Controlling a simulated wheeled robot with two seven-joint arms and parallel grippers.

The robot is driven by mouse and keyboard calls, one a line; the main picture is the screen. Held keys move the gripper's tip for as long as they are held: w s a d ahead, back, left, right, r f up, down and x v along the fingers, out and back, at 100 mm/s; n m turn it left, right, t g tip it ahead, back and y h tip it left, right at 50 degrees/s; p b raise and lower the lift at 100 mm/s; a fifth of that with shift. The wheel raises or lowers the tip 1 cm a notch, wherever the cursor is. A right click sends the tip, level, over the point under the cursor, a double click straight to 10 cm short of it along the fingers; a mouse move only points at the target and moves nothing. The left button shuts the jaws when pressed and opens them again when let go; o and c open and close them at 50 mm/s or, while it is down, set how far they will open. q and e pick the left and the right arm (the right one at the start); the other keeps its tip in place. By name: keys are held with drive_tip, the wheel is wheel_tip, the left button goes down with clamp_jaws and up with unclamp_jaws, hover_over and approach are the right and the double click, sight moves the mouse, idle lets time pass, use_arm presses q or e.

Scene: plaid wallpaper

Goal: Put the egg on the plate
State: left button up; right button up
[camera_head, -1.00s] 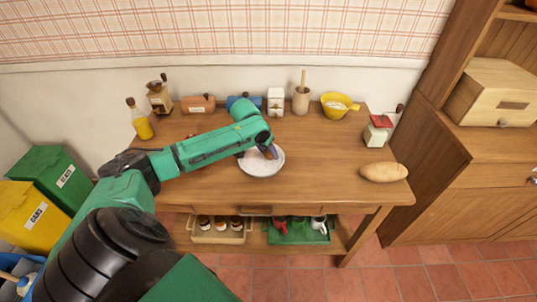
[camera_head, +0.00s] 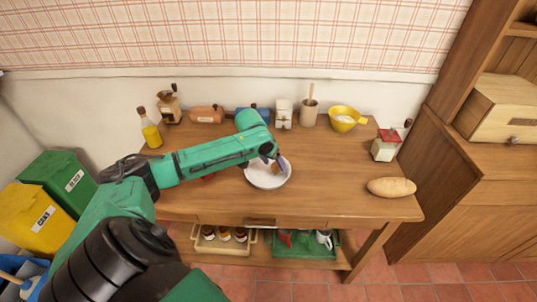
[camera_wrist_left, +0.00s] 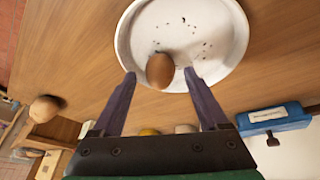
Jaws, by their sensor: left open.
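The white speckled plate (camera_head: 256,183) lies on the wooden table, and it fills the top of the left wrist view (camera_wrist_left: 215,30). The brown egg (camera_wrist_left: 160,71) is over the plate's near rim area in the wrist view, between and just beyond the fingertips. In the head view the egg (camera_head: 276,167) is small and partly hidden by the gripper. My left gripper (camera_wrist_left: 159,78) is open, with a finger on each side of the egg and gaps showing. In the head view this gripper (camera_head: 272,159) is over the plate. My right gripper is out of view.
A bread loaf (camera_head: 391,187) lies at the table's right front. An oil bottle (camera_head: 151,132), a yellow bowl (camera_head: 344,118), a mortar-like cup (camera_head: 309,115) and a red-topped box (camera_head: 385,147) stand towards the back. The table in front of the plate is clear.

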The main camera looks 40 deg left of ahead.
use_arm(q)
drive_tip(key=v, duration=0.9)
drive_tip(key=shift+r, duration=0.15)
drive_tip(key=shift+s, duration=0.1)
